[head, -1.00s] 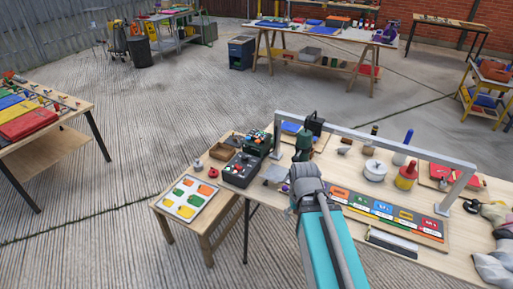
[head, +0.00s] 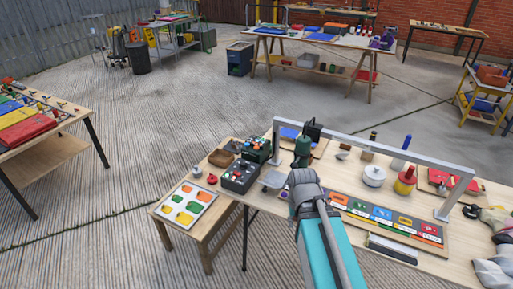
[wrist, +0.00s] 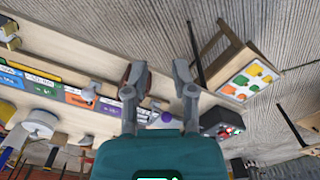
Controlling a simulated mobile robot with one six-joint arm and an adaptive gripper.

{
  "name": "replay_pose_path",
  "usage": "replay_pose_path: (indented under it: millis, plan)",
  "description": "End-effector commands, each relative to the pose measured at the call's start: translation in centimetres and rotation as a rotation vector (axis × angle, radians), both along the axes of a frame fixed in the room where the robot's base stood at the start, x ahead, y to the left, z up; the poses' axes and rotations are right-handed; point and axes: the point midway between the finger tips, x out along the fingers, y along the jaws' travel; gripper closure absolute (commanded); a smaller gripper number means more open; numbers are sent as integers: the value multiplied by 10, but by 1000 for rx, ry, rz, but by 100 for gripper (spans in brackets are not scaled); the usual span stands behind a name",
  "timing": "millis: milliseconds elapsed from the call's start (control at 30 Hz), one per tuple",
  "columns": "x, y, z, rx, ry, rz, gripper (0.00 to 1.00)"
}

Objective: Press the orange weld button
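A dark control box (head: 240,175) with several small coloured buttons, red among them, sits on the near left edge of the workbench (head: 470,246). It also shows in the wrist view (wrist: 222,124), right of my gripper. A green box with orange knobs (head: 257,148) stands just behind it. I cannot read any weld label or single out the orange button. A row of coloured label cards (head: 381,214) lies on the bench, with an orange one at its left end. My gripper (wrist: 160,72) is open and empty, apart from the box; its fingers are not clearly visible in the head view.
A low side table with a white board of coloured cards (head: 186,205) stands left. A grey frame (head: 370,145) arches over the bench. A white pot (head: 374,175) and a red-and-yellow container (head: 405,180) stand under it.

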Motion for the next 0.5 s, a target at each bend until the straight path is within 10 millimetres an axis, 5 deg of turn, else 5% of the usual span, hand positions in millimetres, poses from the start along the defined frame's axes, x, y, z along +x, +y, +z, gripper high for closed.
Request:
replay_pose_path:
  millis: [133,500]
  plan:
    - [0,0,0,0,0,0,100]
    - [0,0,0,0,0,0,100]
